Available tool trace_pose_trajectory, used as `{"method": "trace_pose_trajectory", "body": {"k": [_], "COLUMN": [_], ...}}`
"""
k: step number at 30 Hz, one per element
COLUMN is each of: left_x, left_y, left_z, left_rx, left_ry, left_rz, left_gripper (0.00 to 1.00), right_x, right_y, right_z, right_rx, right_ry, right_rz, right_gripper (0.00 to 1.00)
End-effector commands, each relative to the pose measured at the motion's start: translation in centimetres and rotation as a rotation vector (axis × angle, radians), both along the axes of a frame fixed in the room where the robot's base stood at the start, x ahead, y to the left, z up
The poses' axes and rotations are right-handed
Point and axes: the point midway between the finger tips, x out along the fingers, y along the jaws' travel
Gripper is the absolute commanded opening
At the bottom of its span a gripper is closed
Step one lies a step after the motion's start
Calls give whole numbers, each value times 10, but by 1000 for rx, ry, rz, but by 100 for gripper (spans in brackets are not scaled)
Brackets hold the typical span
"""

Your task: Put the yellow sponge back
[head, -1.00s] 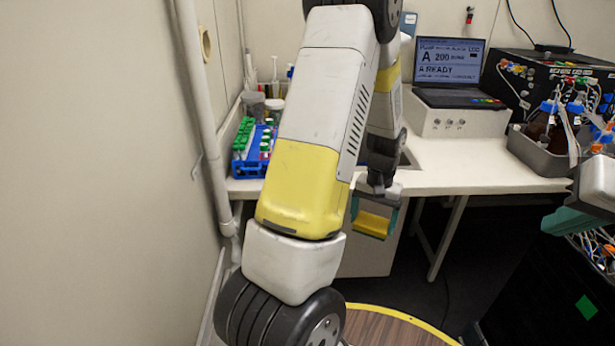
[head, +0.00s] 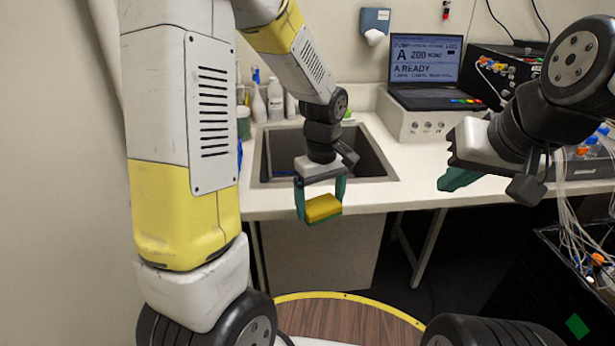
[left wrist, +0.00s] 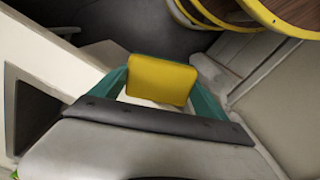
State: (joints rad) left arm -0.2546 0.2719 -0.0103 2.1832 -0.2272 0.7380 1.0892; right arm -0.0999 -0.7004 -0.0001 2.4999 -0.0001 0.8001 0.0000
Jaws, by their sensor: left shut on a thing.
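The yellow sponge (head: 323,207) has a green underside and is held between the teal fingers of my left gripper (head: 321,200). It hangs in front of the counter's front edge, below the sink (head: 262,160). In the left wrist view the sponge (left wrist: 161,80) sits between both fingers of my left gripper (left wrist: 163,92). My right gripper (head: 455,179) is at the right of the head view, in front of the counter. Its teal finger part shows from the side, so I cannot tell its opening.
White bottles (head: 275,100) stand behind the sink. A laptop (head: 425,72) sits on a white box at the back. The white counter (head: 412,165) is clear right of the sink. A black crate with cables (head: 545,262) stands at the lower right.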

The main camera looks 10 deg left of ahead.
Motion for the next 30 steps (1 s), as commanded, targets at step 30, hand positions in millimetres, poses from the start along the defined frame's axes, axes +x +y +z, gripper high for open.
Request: {"method": "trace_pose_trajectory", "body": {"k": [30], "left_x": [109], "left_y": [84], "left_z": [-49], "left_rx": [0], "left_ry": [0], "left_rz": [-1], "left_gripper": [47], "right_x": [0], "right_y": [0], "right_z": [0], "right_rx": [0], "right_ry": [0], "right_rz": [0], "right_gripper": [0]}}
